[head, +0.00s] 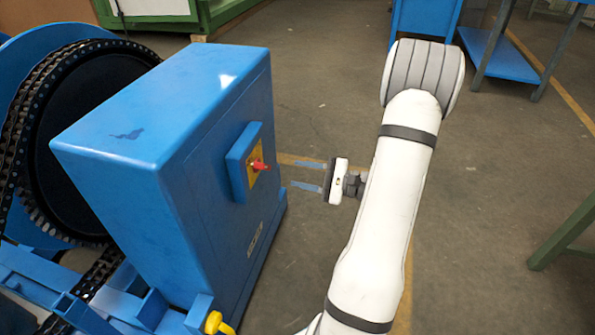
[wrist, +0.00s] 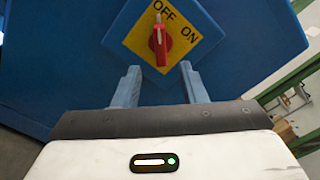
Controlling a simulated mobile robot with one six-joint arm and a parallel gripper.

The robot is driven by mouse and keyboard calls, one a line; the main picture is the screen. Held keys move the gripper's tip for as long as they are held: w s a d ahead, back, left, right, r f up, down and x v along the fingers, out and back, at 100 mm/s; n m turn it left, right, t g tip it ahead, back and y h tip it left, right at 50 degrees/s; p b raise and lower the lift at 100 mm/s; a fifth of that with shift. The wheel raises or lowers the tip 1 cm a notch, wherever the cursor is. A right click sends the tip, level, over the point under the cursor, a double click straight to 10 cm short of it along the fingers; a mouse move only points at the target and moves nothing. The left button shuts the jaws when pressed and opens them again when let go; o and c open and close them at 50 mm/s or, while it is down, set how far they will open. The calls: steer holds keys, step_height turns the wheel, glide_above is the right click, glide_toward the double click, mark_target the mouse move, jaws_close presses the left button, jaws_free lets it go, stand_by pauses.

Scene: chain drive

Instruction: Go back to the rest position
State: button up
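My gripper (head: 294,174) is open and empty. Its two blue fingers point left at the blue control box (head: 120,130), with a gap between the fingertips and the box. A red switch knob (head: 259,167) sits on a yellow plate on the box's right face. In the wrist view the knob (wrist: 160,42) appears just beyond and between the spread fingertips (wrist: 160,68), and they do not seem to touch it. The knob's white mark points up, beside the word OFF; ON is to the right.
A large black chain wheel (head: 95,130) stands left of the box. A yellow-tipped part (head: 214,322) sticks out at the box's lower front. A blue bench (head: 500,55) is at the back right and a green frame (head: 570,235) at the right edge. The floor between is clear.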

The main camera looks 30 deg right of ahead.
steer(key=shift+a+r, duration=0.1)
stand_by(0.3)
steer(key=s+a+r+n+g+h+p, duration=0.1)
steer(key=s+a+r+n+g+p, duration=0.45)
steer(key=a+r+p, duration=0.35)
steer(key=s+a+r+n+g+h+p, duration=0.2)
steer(key=s+a+r+n+g+p, duration=0.25)
steer(key=a+r+g+p, duration=0.5)
steer(key=s+d+r+n+t+h+p, duration=0.1)
steer(key=r+n+h+p, duration=0.3)
steer(key=r, duration=0.6)
steer(key=s+r+n+t+h+p, duration=0.3)
steer(key=r+p, duration=0.5)
steer(key=r, duration=0.3)
steer(key=s+h, duration=0.1)
steer(key=h, duration=0.1)
steer(key=shift+s+d+n+t+h, duration=0.25)
steer(key=shift+d+n+t+h, duration=0.1)
steer(key=shift+n+t+h, duration=0.05)
steer(key=shift+r, duration=0.1)
steer(key=shift+d, duration=0.2)
